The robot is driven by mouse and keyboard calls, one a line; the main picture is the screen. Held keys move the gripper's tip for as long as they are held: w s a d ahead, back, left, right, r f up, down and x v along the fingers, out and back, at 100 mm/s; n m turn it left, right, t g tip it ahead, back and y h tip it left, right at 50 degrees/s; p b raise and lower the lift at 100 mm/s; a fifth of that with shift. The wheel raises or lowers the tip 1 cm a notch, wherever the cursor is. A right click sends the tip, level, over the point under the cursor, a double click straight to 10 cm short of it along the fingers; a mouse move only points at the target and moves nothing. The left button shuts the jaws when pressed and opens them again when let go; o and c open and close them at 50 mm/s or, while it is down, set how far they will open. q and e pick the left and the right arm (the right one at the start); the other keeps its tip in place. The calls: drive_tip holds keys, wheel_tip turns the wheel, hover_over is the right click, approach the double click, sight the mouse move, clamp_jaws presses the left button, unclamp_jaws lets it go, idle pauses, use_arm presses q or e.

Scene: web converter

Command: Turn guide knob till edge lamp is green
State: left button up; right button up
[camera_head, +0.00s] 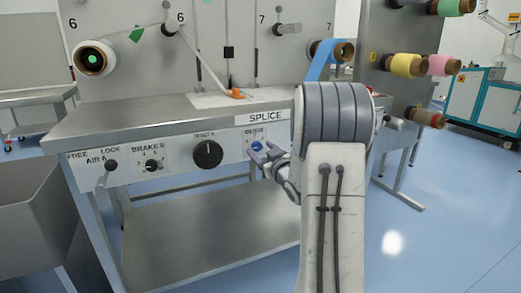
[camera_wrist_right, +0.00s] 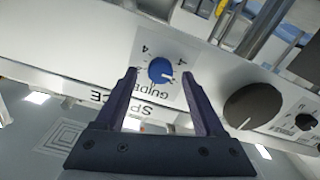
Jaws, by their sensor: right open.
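The blue guide knob (camera_head: 257,146) is on the white front panel, below the SPLICE label. In the right wrist view the blue knob (camera_wrist_right: 160,70) has a pale pointer mark and stands over the word GUIDE, with numbers around it. My right gripper (camera_head: 261,153) is open in front of the panel. In the wrist view its two fingers (camera_wrist_right: 159,76) stand on either side of the knob, with a visible gap on both sides. I cannot make out an edge lamp in either view. My left gripper is not in view.
A large black knob (camera_head: 208,154) sits left of the guide knob; it also shows in the wrist view (camera_wrist_right: 252,106). Further left are the brake knob (camera_head: 152,165) and a FREE/LOCK knob (camera_head: 111,165). The steel tabletop (camera_head: 110,122) juts out above the panel. A grey bin (camera_head: 35,210) stands front left.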

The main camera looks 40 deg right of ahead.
drive_tip(key=p+v, duration=0.1)
drive_tip(key=v, duration=0.8)
drive_tip(key=shift+s, duration=0.1)
idle(0.8)
drive_tip(key=w+a+f+n+g+y, duration=0.15)
drive_tip(key=a+f+g, duration=0.25)
drive_tip(key=a, duration=0.8)
drive_tip(key=w+a+f+n+g+y, duration=0.1)
drive_tip(key=a+f+g+y, duration=0.25)
drive_tip(key=a, duration=0.85)
drive_tip(key=s+a+f+n+g, duration=0.2)
drive_tip(key=s+a+g, duration=0.45)
drive_tip(key=s, duration=0.75)
drive_tip(key=s+a+f+n+g, duration=0.1)
drive_tip(key=s+a+n+g, duration=0.2)
drive_tip(key=s+a, duration=0.9)
wheel_tip(320, 180, up, 34)
drive_tip(key=s+d+p, duration=0.1)
drive_tip(key=d+p, duration=0.1)
drive_tip(key=p, duration=3.2)
drive_tip(key=shift+s, duration=0.35)
